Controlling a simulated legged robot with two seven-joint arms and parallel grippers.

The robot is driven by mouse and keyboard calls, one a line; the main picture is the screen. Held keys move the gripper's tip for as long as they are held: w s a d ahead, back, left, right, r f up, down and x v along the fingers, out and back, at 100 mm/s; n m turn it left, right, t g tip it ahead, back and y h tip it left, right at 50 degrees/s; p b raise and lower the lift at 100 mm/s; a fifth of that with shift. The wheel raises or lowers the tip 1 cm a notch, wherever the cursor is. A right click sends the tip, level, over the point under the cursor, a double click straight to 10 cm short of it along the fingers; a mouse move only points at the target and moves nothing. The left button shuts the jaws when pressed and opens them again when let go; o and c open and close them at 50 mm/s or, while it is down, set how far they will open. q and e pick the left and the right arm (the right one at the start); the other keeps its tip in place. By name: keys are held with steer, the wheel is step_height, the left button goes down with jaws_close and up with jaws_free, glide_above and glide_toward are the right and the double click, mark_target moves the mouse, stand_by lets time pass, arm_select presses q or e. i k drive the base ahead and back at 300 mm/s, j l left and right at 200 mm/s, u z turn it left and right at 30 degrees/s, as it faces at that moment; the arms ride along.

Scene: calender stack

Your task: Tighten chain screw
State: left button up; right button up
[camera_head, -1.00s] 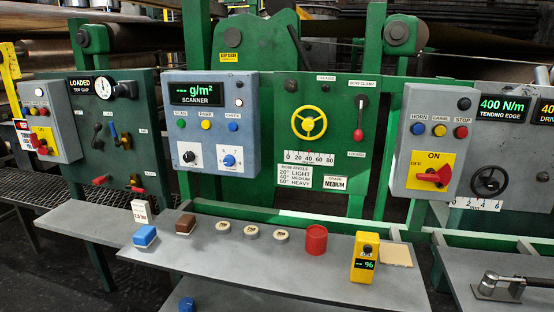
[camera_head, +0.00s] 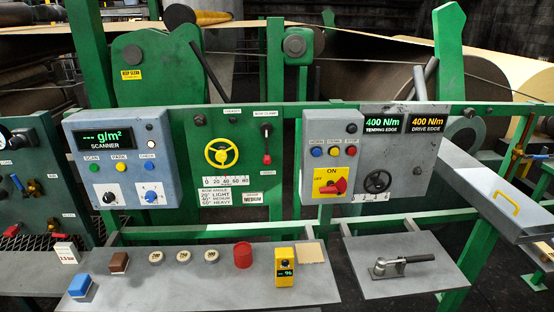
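No part is labelled as a chain screw, and I cannot tell for sure which one it is. A black handwheel (camera_head: 377,181) sits on a grey panel (camera_head: 395,150) right of centre, above a small white scale. A yellow handwheel (camera_head: 221,153) is on the green panel, above a 0 to 80 scale. A metal clamp-like tool with a dark handle (camera_head: 400,263) lies on the right shelf. Neither of my grippers is in view.
The front shelf (camera_head: 210,285) holds blue and brown blocks, several round discs, a red cup (camera_head: 243,255) and a yellow meter (camera_head: 285,267). A red switch (camera_head: 335,187) is on the grey control box. A grey tray with a yellow handle (camera_head: 503,203) juts forward at right.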

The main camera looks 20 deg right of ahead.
mark_target(470, 113)
steer(key=z, duration=1.7)
